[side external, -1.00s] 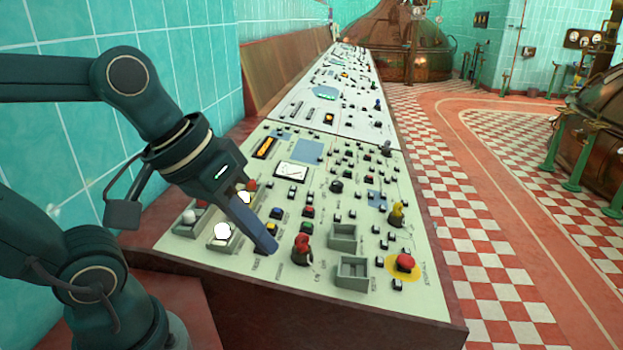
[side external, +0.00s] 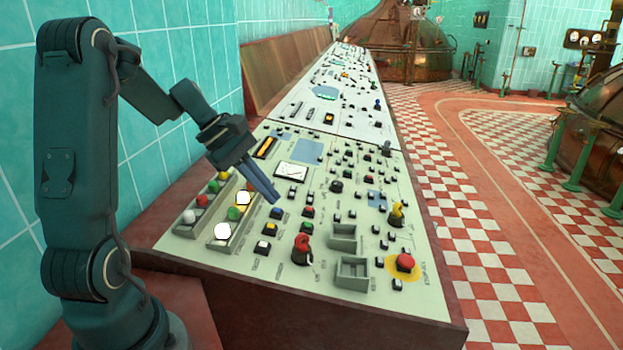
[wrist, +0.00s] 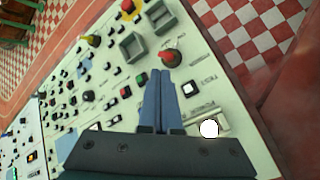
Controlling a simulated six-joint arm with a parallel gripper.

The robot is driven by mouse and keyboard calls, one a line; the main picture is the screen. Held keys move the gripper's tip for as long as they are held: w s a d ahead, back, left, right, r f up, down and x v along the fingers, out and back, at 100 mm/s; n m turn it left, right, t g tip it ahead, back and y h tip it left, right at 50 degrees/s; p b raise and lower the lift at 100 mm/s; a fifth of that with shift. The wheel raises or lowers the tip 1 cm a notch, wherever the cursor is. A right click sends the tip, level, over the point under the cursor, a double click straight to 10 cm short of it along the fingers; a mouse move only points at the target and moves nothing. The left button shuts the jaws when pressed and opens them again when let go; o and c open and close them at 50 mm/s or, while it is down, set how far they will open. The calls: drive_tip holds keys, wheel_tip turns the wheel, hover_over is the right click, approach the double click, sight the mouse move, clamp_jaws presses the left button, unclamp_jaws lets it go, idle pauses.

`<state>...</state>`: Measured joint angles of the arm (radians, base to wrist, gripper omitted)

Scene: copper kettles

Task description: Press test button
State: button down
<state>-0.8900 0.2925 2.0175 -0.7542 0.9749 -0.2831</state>
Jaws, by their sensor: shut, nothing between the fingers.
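My gripper (side external: 274,197) is shut and empty, raised above the sloping control panel (side external: 415,262) near the small coloured buttons. In the wrist view its closed fingers (wrist: 160,78) point toward the red-knobbed switch (wrist: 168,58). A square white button (side external: 262,247) sits at the panel's near side and also shows in the wrist view (wrist: 190,88), apart from the fingers. The labels are too small to read, so I cannot tell which is the test button.
A red-topped switch (side external: 302,248) stands up beside the buttons. Two grey open boxes (side external: 353,272) and a red mushroom button (side external: 405,262) lie farther right. Trays with coloured round caps and lit white lamps (side external: 222,231) are at left. Air above the panel is clear.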

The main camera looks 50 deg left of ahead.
sight(260, 243)
drive_tip(key=shift+s+a+f, duration=0.1)
idle(0.3)
drive_tip(key=shift+s+a+f, duration=0.2)
drive_tip(key=shift+f, duration=1.2)
drive_tip(key=shift+s+a+f, duration=0.2)
drive_tip(key=shift+f, duration=1.25)
drive_tip(key=shift+s+a+f, duration=0.2)
drive_tip(key=shift+f, duration=1.2)
drive_tip(key=shift+f, duration=0.1)
drive_tip(key=shift+f, duration=0.3)
drive_tip(key=shift+s+a+f, duration=0.1)
drive_tip(key=shift+f, duration=0.25)
drive_tip(key=shift+r, duration=0.75)
drive_tip(key=shift+w+d+r, duration=0.15)
drive_tip(key=shift+r, duration=0.7)
drive_tip(key=shift+w+d+r, duration=0.15)
drive_tip(key=shift+r, duration=0.65)
drive_tip(key=shift+w+d+r, duration=0.15)
drive_tip(key=shift+r, duration=0.7)
